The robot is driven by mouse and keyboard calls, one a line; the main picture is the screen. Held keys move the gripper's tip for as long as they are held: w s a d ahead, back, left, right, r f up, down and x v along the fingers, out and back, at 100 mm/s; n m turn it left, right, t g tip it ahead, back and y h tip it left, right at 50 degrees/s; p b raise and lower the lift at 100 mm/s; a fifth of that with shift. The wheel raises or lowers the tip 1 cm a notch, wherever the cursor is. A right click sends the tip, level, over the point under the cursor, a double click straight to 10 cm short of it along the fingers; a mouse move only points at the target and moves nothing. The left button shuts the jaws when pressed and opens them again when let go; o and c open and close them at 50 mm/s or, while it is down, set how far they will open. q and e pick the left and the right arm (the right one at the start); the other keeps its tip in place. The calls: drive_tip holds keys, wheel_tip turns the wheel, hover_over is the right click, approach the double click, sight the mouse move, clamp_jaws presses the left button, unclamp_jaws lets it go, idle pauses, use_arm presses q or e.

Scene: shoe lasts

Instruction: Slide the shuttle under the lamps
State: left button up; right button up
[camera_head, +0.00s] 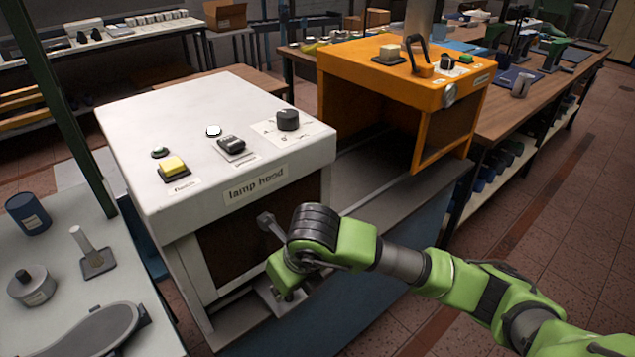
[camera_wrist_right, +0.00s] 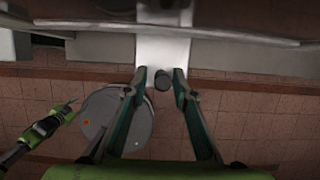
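The white lamp hood (camera_head: 215,140) stands on a bench at centre left, with a dark curtain-like front below its label. A pale metal plate, apparently part of the shuttle (camera_head: 262,302), sticks out at the hood's base; the rest is hidden. My right gripper (camera_head: 287,295) is low over this plate. In the right wrist view the plate (camera_wrist_right: 163,52) carries a short dark knob (camera_wrist_right: 163,80). The right gripper's fingers (camera_wrist_right: 160,78) stand apart on either side of the knob, with gaps visible. My left gripper (camera_wrist_right: 66,110) shows small at left there; its opening is unclear.
An orange housing (camera_head: 400,70) stands behind the hood, with rails (camera_head: 375,200) running on the bench between them. A left table holds a blue can (camera_head: 28,213), a post on a base (camera_head: 92,250) and a dark sole shape (camera_head: 95,332). The floor at right is clear.

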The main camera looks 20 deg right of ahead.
drive_tip(key=shift+d, duration=0.1)
drive_tip(key=shift+r, duration=0.2)
drive_tip(key=p+v, duration=0.4)
drive_tip(key=v, duration=0.3)
drive_tip(key=shift+d+r, duration=0.2)
drive_tip(key=shift+r, duration=0.1)
idle(1.8)
